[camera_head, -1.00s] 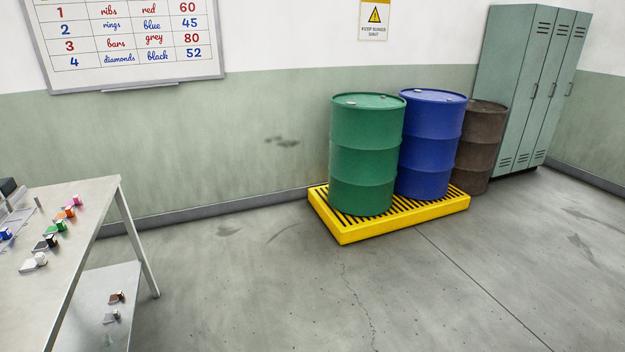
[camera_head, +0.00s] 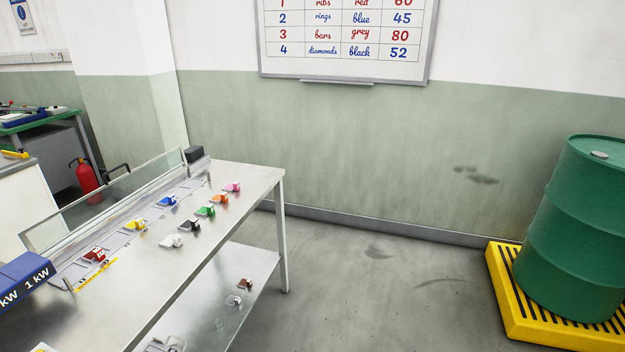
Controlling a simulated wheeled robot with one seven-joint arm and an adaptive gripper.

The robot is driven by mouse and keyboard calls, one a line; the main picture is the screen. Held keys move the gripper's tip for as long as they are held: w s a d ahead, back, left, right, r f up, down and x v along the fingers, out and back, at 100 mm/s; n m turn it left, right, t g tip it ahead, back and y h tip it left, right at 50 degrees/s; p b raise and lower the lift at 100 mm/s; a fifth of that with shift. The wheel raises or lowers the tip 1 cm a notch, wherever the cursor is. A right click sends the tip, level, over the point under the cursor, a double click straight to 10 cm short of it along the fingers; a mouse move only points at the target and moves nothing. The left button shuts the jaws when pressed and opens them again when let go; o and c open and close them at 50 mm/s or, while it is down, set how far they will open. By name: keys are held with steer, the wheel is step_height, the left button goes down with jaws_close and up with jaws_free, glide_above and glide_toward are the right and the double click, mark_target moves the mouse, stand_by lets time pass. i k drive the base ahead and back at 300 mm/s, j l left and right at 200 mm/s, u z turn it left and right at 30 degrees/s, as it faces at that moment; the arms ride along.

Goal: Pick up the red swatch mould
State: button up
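A small red block, which looks like the red swatch mould (camera_head: 95,255), sits on the metal bench (camera_head: 232,215) towards its near left part, by the glass-panelled rail. Other small moulds stand further along the bench: yellow (camera_head: 136,224), blue (camera_head: 167,201), black (camera_head: 189,226), green (camera_head: 205,211), orange (camera_head: 219,199), pink (camera_head: 232,187) and white (camera_head: 171,241). My gripper is in neither view, so its state does not show.
A blue unit marked 1 kW (camera_head: 25,282) is at the left edge by the bench. The lower shelf (camera_head: 255,272) holds a brown and a grey mould. A green drum (camera_head: 575,230) stands on a yellow pallet (camera_head: 508,310) at right. Floor between is clear.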

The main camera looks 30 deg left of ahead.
mark_target(96, 253)
steer(key=i+j+u, duration=0.15)
steer(key=i+u, duration=0.2)
steer(key=u, duration=0.15)
steer(key=i+u, duration=0.35)
steer(key=u, duration=0.15)
steer(key=i+u, duration=0.45)
steer(key=i+l+u, duration=0.25)
steer(key=u, duration=0.25)
steer(key=i+j+u, duration=0.15)
steer(key=i+u, duration=0.7)
